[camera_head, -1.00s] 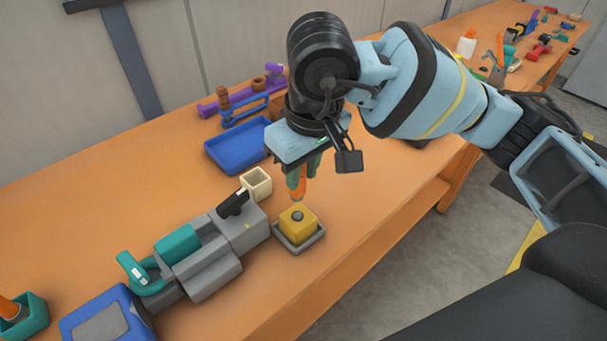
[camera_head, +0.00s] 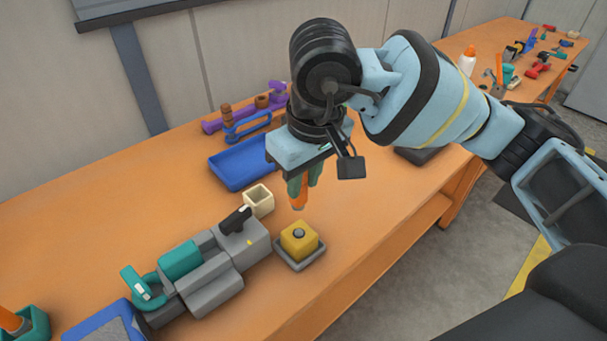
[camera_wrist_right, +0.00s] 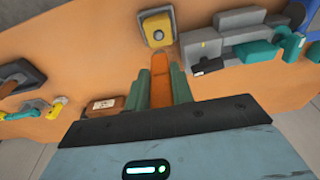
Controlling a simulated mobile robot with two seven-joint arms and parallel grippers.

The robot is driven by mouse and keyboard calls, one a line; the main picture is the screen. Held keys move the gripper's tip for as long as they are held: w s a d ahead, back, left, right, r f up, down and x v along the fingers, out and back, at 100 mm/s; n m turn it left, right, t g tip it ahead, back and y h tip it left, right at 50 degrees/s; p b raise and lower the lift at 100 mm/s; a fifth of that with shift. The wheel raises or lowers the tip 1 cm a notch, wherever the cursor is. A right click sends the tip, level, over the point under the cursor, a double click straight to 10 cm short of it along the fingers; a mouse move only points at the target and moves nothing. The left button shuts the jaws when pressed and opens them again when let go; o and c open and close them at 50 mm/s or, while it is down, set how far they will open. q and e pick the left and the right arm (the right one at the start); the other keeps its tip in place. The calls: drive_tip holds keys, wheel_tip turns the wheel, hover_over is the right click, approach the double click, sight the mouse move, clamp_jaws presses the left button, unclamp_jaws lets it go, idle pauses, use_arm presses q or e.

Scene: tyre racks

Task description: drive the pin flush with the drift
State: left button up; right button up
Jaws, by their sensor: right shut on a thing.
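A yellow block (camera_head: 290,244) sits on a small grey tray (camera_head: 287,263) near the bench's front edge. A dark round pin (camera_head: 299,233) shows on the block's top; I cannot tell how far it stands proud. My right gripper (camera_head: 303,186) is shut on the orange drift (camera_head: 298,202), which points down with a grey tip above the block and apart from it. In the right wrist view the drift (camera_wrist_right: 161,82) sits between the green fingers (camera_wrist_right: 162,88), with the yellow block (camera_wrist_right: 158,20) beyond its end. My left gripper is not in view.
A grey vise-like fixture (camera_head: 215,265) with teal parts stands left of the block. A cream open box (camera_head: 262,212) and a blue tray (camera_head: 240,176) stand behind. A blue box (camera_head: 100,325) is at front left. The bench front right of the block is clear.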

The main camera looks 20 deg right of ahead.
sight(303, 207)
wheel_tip(303, 207, down, 4)
drive_tip(key=shift+b, duration=1)
drive_tip(key=shift+f+b, duration=0.4)
drive_tip(key=shift+f, duration=0.4)
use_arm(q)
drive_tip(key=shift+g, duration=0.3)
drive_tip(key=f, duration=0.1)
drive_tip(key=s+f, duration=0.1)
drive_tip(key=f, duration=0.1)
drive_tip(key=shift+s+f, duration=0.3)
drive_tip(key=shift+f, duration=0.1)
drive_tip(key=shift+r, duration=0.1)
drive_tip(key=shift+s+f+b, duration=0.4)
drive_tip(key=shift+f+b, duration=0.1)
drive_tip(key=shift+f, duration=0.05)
use_arm(e)
drive_tip(key=shift+f, duration=0.6)
drive_tip(key=shift+r, duration=0.1)
use_arm(q)
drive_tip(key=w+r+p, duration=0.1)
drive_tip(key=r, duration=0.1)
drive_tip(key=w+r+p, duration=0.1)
drive_tip(key=p, duration=0.1)
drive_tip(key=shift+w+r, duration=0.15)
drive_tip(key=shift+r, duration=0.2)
use_arm(e)
wheel_tip(303, 207, up, 7)
